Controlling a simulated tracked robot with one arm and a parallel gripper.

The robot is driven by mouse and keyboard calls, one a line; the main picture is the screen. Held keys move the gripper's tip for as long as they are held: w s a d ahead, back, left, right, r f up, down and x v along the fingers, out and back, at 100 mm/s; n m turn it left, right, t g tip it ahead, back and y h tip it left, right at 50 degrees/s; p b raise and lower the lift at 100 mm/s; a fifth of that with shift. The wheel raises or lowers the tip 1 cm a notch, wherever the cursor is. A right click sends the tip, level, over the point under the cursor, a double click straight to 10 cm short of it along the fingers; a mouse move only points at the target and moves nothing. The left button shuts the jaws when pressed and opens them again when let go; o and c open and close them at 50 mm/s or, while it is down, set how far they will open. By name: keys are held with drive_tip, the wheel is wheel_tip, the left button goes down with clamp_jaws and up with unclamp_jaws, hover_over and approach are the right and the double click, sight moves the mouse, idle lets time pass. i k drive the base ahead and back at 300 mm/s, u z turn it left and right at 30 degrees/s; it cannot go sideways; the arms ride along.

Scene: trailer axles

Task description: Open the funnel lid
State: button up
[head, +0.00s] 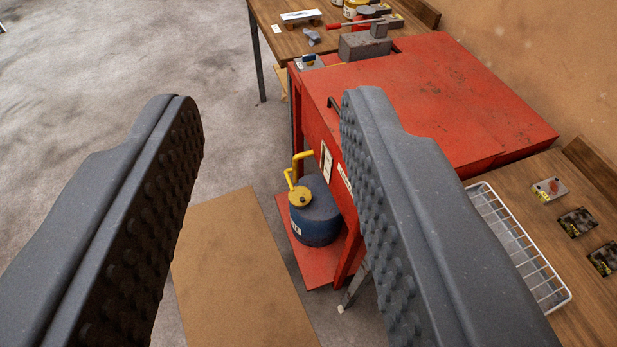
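A blue drum (316,222) stands low on a red shelf beside the red cabinet, in the middle of the head view. A round yellow lid-like piece (299,196) with a bent yellow bar (296,166) sits at its upper left. I cannot make out a funnel shape or tell whether this lid is open or shut. My gripper (270,105) is wide open and empty, with its two dark studded fingers in the foreground. The drum and yellow piece show between the fingers, beyond them and apart from them. The right finger hides part of the cabinet's front.
The red cabinet (455,95) stands right of the drum. A wooden bench (285,38) with tools is behind it; another (590,240) with a white wire rack (515,245) is at right. A brown mat (240,280) lies on open grey floor at left.

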sight(302, 195)
drive_tip(key=z, duration=0.05)
drive_tip(key=i, duration=1)
drive_tip(key=z, duration=0.05)
